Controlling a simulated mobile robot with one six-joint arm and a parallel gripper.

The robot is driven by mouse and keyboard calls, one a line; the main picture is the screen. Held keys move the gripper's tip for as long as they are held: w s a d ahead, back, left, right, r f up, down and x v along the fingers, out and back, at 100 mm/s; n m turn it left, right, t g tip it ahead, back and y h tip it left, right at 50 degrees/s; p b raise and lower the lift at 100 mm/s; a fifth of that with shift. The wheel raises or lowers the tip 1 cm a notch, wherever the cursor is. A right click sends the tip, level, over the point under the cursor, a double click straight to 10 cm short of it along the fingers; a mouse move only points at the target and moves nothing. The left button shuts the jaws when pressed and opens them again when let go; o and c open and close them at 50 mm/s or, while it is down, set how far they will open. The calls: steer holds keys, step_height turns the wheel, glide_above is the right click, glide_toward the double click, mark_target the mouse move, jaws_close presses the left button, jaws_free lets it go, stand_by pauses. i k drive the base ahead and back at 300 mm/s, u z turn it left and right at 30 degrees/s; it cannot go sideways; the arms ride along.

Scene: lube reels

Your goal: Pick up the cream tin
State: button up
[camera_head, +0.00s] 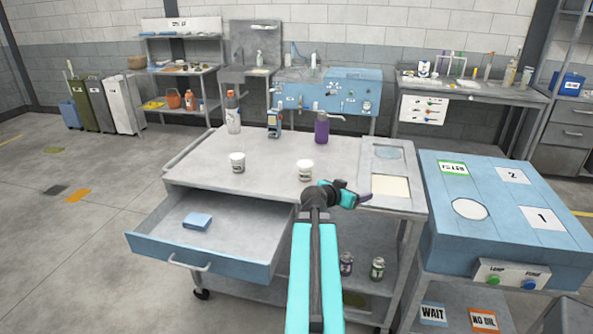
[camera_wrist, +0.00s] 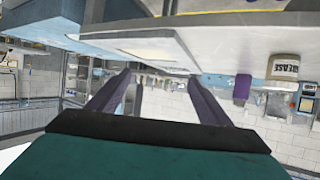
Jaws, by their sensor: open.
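Two pale, off-white tins with dark labels stand upright on the grey cart top in the head view: a left tin (camera_head: 238,163) and a right tin (camera_head: 305,170). I cannot tell from colour alone which is the cream one. In the wrist view, a cream-coloured tin marked GREASE (camera_wrist: 284,68) shows at the right, upside down. My gripper (camera_head: 356,198) is over the cart's front right part, to the right of the right tin and apart from it. In the wrist view my gripper (camera_wrist: 158,77) has its two purple fingers spread, with nothing between them.
A purple bottle (camera_head: 321,128), a blue-grey device (camera_head: 274,124) and an orange-capped bottle (camera_head: 232,113) stand farther back on the cart. An open drawer (camera_head: 165,246) holding a blue block (camera_head: 197,221) juts out at front left. A blue station (camera_head: 513,249) stands right.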

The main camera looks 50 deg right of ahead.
mark_target(303, 176)
steer(key=i, duration=0.9)
steer(key=u, duration=0.05)
